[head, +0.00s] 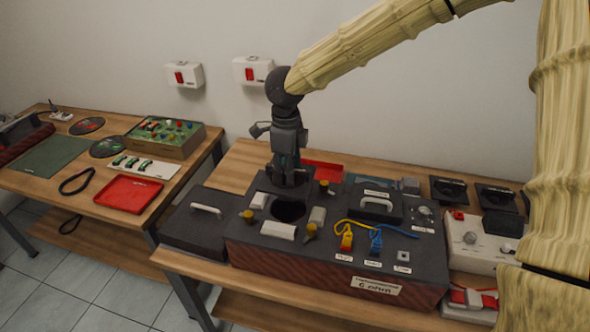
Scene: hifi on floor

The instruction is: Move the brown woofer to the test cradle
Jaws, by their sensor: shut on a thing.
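My gripper (290,177) points down over the back of a dark-topped box (400,245), behind its round opening (289,209). It is shut on a dark thing at its fingertips. That thing is small and mostly hidden by the fingers; it is likely the brown woofer, but its colour is not clear. I cannot tell whether it touches the box top. Several brass-coloured knobs and pale blocks surround the opening. No separate part is clearly readable as the test cradle; the opening with the blocks around it may be it.
A yellow clip (346,240) and a blue clip (376,243) with cables lie on the box's right part. A dark handled case (203,222) stands left. Black square speakers (449,190) lie back right. A red tray (130,194) is on the left table.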

